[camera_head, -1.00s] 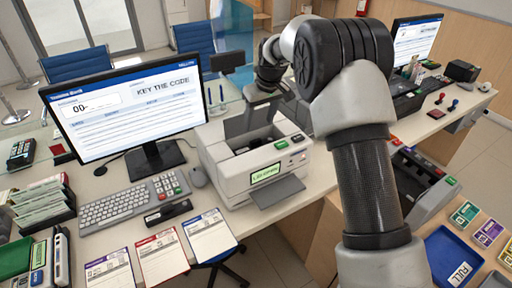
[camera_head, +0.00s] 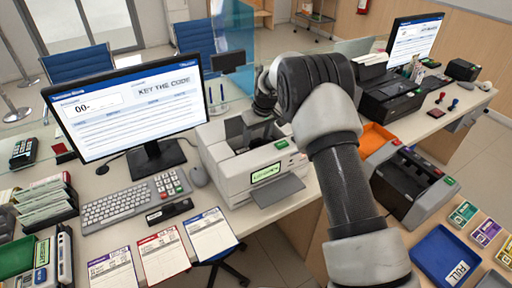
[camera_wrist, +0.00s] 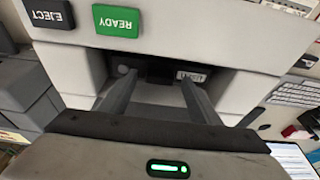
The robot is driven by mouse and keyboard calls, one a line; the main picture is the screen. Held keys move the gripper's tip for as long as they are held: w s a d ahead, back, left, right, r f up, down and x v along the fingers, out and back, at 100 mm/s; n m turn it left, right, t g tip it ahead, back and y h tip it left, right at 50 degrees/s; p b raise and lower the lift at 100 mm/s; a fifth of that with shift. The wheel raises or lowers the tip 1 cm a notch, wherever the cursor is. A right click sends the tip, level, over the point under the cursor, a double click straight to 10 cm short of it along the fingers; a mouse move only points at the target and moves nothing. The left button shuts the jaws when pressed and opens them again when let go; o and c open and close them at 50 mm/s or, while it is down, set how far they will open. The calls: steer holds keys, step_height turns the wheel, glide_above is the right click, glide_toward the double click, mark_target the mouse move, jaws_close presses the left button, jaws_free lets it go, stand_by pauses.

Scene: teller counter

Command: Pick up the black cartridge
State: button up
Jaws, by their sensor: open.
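The white printer (camera_head: 240,181) stands in the middle of the counter with its top bay open. In the wrist view, a dark block with a pale label (camera_wrist: 191,76) sits deep in the bay, between grey walls; it may be the black cartridge, partly in shadow. My gripper (camera_wrist: 157,82) is open, its two fingers pointing down into the bay, apart from each other and with nothing seen between them. Whether the tips touch the block I cannot tell. In the head view my arm hides much of the gripper. Another black block with a white label (camera_head: 170,212) lies in front of the keypad.
The printer's green READY button (camera_wrist: 119,21) and dark EJECT button (camera_wrist: 49,13) are close to my fingers. The monitor (camera_head: 130,105) and keyboard (camera_head: 120,206) are left of the printer. An orange tray (camera_head: 374,137) and a blue FULL tray (camera_head: 445,253) are to the right.

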jaws_close()
